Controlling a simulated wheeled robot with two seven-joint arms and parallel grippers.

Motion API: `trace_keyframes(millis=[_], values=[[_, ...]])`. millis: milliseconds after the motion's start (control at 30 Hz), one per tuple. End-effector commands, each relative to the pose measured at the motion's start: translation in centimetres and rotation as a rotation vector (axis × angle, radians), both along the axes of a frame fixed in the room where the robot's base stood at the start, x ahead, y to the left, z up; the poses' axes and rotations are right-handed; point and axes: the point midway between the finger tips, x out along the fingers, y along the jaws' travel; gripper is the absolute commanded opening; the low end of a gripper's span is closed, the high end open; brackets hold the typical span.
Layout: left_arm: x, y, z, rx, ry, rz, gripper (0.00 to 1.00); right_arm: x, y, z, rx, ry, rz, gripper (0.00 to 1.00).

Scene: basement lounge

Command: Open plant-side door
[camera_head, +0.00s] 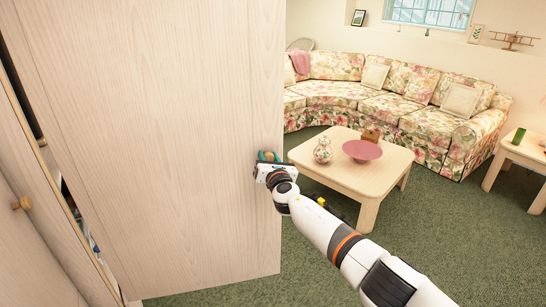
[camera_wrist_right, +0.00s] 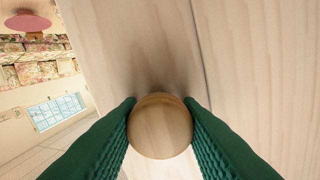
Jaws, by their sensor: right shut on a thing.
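A large pale wood cabinet door (camera_head: 160,130) fills the left of the head view. It stands swung out from the cabinet (camera_head: 60,190), whose dark inside shows through a gap at the left. My right gripper (camera_head: 267,160) is at the door's right edge. In the right wrist view, its green finger pads sit on both sides of a round wooden knob (camera_wrist_right: 160,126) and are shut on it. In the head view the knob is hidden. Another knob (camera_head: 22,202) is on a second pale panel at the far left. My left gripper is out of view.
A low wooden table (camera_head: 340,174) with a pink bowl (camera_head: 362,150) and a patterned jar (camera_head: 323,150) stands beyond my right arm. A floral sofa (camera_head: 400,100) is behind it. Green carpet is free at the lower right. A side table (camera_head: 515,150) stands at the right.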

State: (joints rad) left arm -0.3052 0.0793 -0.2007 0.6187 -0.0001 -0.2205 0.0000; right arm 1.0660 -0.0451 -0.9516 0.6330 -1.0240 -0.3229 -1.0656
Motion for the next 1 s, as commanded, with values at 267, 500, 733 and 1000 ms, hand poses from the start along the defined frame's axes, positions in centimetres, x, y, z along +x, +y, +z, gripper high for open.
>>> trace_keyframes(millis=[267,500,733,1000], values=[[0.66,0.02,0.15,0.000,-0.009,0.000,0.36,0.07,0.11,0.42,0.002,-0.006,-0.011,0.00],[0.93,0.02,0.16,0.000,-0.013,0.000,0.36,0.05,0.09,0.33,0.003,-0.005,-0.012,0.38],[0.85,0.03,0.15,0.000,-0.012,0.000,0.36,0.02,0.11,0.19,0.002,-0.003,-0.010,0.53],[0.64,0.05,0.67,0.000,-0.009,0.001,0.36,-0.36,0.01,0.22,0.002,-0.001,-0.009,0.53]])
